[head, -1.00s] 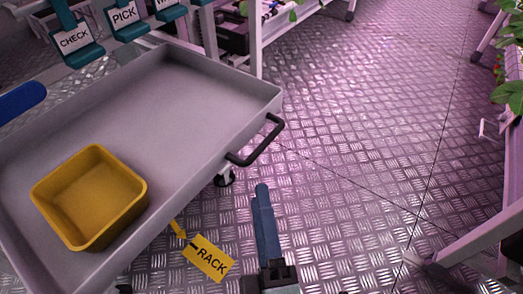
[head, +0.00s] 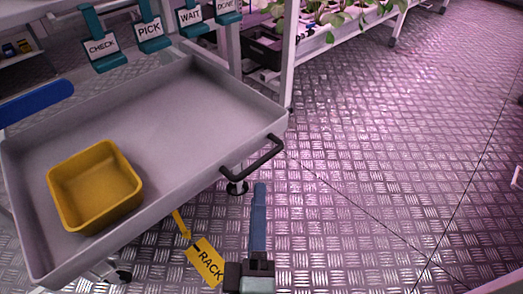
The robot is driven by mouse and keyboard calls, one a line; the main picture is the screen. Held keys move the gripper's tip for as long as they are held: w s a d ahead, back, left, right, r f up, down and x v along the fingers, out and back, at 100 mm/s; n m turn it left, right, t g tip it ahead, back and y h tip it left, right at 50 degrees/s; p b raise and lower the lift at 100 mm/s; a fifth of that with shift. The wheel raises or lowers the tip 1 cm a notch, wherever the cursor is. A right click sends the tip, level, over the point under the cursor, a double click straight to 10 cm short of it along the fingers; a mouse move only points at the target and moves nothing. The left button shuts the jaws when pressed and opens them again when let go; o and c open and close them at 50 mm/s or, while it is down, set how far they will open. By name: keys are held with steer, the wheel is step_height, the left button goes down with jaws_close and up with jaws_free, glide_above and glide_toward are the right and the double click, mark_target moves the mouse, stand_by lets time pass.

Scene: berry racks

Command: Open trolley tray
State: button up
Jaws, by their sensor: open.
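The grey trolley tray (head: 190,110) is a shallow, wide pan at the left in the head view. A black bar handle (head: 255,162) is fixed on its right-hand wall. A yellow square bin (head: 95,187) stands empty inside the tray. My gripper (head: 258,190) is below the handle in the picture. It is open and empty, with one long blue finger showing; the other finger cannot be made out. Its tip appears just under the handle and apart from it. Their difference in depth is hard to tell.
A yellow RACK tag (head: 205,262) hangs below the tray's front edge. Teal holders with CHECK, PICK and WAIT cards (head: 150,30) stand behind. A blue bar (head: 35,103) crosses the left. The metal floor (head: 400,170) at right is clear.

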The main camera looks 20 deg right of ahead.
mark_target(260, 161)
steer(key=p+x, duration=0.2)
steer(key=x, duration=0.6)
steer(key=shift+w, duration=0.1)
jaws_close()
stand_by(1.3)
